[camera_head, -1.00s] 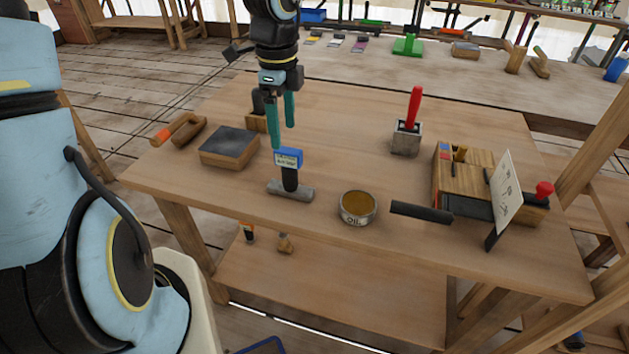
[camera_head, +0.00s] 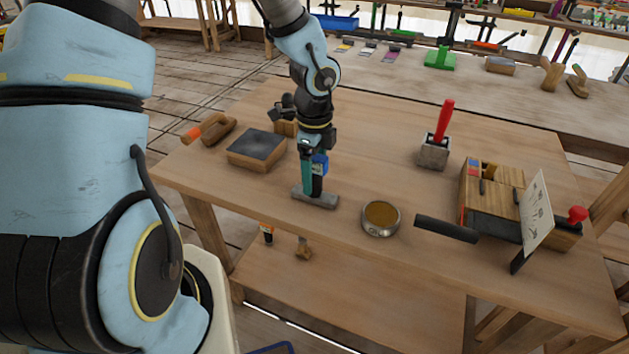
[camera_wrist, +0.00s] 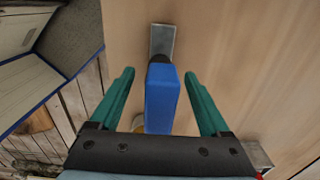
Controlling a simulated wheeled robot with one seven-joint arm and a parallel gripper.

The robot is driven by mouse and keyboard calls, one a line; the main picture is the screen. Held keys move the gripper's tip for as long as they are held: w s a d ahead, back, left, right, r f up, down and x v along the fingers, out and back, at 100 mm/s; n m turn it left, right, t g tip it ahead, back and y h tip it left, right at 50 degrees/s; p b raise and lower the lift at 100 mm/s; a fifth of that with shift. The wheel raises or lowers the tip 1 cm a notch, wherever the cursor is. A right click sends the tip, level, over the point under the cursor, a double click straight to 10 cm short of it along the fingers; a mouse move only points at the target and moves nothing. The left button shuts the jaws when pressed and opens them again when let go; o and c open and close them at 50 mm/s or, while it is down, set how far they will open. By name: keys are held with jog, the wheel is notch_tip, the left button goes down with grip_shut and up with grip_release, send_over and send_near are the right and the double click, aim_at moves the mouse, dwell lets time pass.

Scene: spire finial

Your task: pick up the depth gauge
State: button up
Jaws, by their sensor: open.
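The depth gauge (camera_head: 316,198) stands upright on the workbench near its front left. It has a grey metal base, a dark stem and a blue top. In the wrist view the blue body (camera_wrist: 161,100) lies between the two teal fingers, and the grey base shows beyond it. My gripper (camera_head: 312,182) is lowered over the gauge. It is open, and in the wrist view (camera_wrist: 159,76) there is a gap on each side of the blue body. In the head view the fingers partly hide the stem and blue top.
An oil tin (camera_head: 381,218) stands close by on the right. A dark-topped wooden block (camera_head: 256,149) is at left. A red-handled tool (camera_head: 437,145), a wooden box (camera_head: 490,205) and a paper card (camera_head: 536,213) stand further right. The bench middle behind the tin is clear.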

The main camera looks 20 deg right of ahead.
grip_shut()
dwell(0.7)
